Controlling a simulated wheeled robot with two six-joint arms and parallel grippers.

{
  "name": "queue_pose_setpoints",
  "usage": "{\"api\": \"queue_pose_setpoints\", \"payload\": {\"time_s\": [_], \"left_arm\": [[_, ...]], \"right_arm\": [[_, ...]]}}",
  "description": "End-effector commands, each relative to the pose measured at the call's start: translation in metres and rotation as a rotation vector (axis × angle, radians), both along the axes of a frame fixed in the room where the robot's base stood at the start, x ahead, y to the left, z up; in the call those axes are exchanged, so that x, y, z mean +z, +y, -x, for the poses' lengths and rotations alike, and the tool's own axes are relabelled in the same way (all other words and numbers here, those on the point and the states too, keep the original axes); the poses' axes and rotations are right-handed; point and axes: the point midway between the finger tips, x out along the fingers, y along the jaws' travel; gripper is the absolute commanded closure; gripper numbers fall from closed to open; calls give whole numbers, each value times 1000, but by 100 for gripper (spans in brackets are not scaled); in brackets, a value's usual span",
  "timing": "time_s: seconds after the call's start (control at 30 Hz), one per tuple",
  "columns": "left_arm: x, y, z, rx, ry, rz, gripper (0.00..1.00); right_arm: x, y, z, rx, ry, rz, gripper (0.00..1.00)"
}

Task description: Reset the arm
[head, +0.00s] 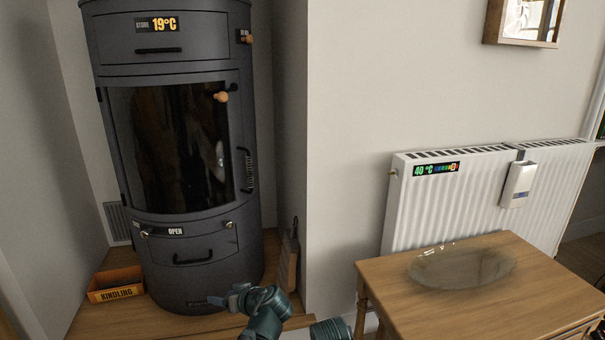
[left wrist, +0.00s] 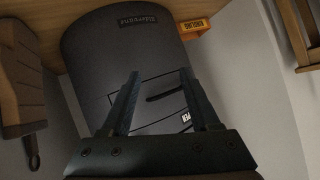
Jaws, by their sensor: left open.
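My left arm comes in at the bottom of the head view, and its gripper (head: 232,300) is in front of the base of the dark grey stove (head: 190,265). In the left wrist view my left gripper (left wrist: 160,88) has its two fingers apart with nothing between them. The stove (left wrist: 110,55) fills the space beyond the fingers there and appears upside down. I cannot tell how far the fingertips are from it. My right gripper is in neither view.
A kindling box (head: 117,284) sits left of the stove, and a brush-like tool (head: 288,260) leans at its right. A wooden table (head: 470,300) with a glass dish (head: 462,267) stands at the right, before a white radiator (head: 440,205). The air above the table is clear.

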Motion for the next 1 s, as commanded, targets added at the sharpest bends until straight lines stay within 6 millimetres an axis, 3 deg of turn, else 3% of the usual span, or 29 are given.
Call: {"api": "queue_pose_setpoints", "payload": {"time_s": [0.1, 0.2, 0.4, 0.57, 0.63, 0.7, 1.0], "left_arm": [[-46, 8, 41, -33, 270, 128, 38], [-74, 0, 70, -112, 454, 242, 38], [-103, -27, 110, -308, 682, 430, 38], [-111, -50, 133, -481, 785, 556, 38], [-112, -61, 143, -562, 815, 608, 38], [-88, -71, 143, -576, 833, 584, 38], [-26, -107, 159, -645, 908, 519, 38]], "right_arm": [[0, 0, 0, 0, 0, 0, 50], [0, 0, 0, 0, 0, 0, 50], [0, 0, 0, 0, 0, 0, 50], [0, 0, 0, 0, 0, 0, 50], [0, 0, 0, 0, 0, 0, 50], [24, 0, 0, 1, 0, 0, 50], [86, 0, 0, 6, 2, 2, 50]]}}
